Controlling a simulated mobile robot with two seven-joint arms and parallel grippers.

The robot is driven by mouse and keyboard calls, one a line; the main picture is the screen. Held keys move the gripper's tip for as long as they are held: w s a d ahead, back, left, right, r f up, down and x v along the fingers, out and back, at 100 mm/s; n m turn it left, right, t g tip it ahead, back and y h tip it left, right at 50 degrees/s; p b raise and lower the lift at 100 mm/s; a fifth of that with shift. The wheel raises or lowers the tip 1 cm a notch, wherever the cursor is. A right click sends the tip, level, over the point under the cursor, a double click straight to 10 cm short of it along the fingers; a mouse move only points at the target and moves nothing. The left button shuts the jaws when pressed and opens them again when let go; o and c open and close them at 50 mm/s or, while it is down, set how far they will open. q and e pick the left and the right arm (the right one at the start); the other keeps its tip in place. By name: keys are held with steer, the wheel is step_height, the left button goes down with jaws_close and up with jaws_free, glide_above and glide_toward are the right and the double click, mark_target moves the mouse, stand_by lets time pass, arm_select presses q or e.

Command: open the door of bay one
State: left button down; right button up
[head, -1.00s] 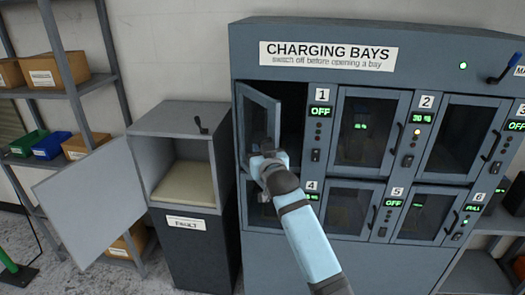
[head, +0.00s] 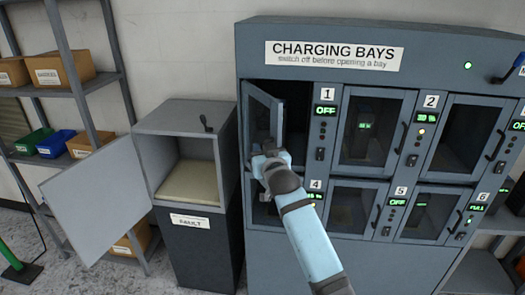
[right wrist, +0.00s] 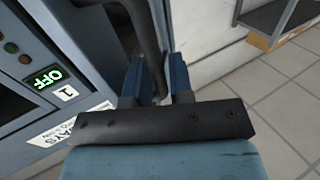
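The bay one door (head: 262,116) is a grey-framed door with a dark pane. It stands ajar, swung out on its left side, and the dark opening of bay one (head: 297,115) shows beside it. The bay one display (head: 325,110) reads OFF in green; it also shows in the right wrist view (right wrist: 45,78). My right gripper (head: 268,160) is at the lower free edge of the door. In the right wrist view its blue fingers (right wrist: 158,82) close around the dark door handle (right wrist: 147,40). My left gripper is out of view.
To the left, a fault cabinet (head: 192,221) has its own door (head: 95,200) wide open. A shelf rack (head: 75,90) with boxes and bins stands farther left. The other bay doors (head: 372,130) are shut. A dark blue lever (head: 515,67) sits at upper right.

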steer(key=b+v, duration=0.2)
steer(key=v, duration=1.2)
steer(key=shift+b, duration=0.35)
